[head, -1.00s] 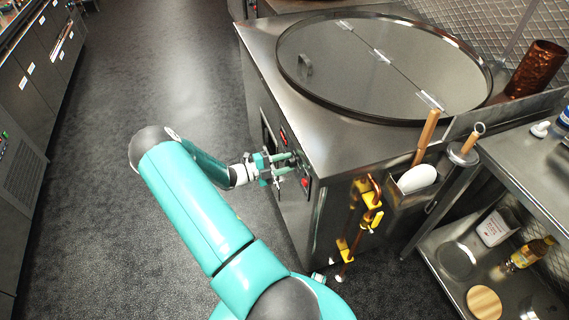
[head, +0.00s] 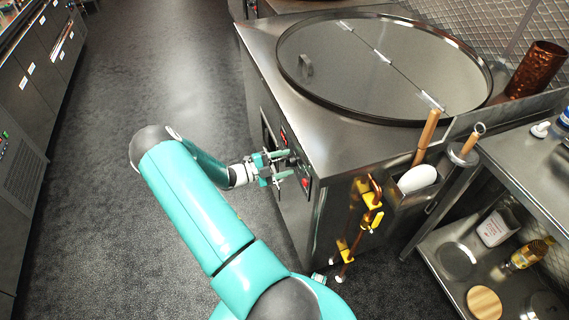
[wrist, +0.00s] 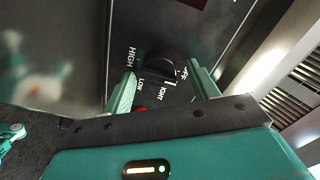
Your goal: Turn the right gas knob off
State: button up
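The right gas knob (wrist: 160,66) is a dark round knob on the dark front panel in the wrist view. White words HIGH, LOW, LIGHT and OFF ring it, partly covered by my fingers. A short white mark shows on its right side, near OFF. My gripper (wrist: 164,90) has its two teal fingers apart, one on each side of the knob, with visible space between them. I cannot tell whether either finger touches it. In the head view my gripper (head: 284,166) is at the panel of the steel tandoor counter (head: 340,150) and hides the knob.
A round lid (head: 380,60) covers the tandoor top. A steel shelf (head: 530,170) stands at the right. The floor (head: 130,90) to the left is clear.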

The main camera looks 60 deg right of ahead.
dwell(0.3)
jog(key=v, duration=1.3)
jog(key=shift+w+a, duration=0.25)
jog(key=shift+r, duration=0.15)
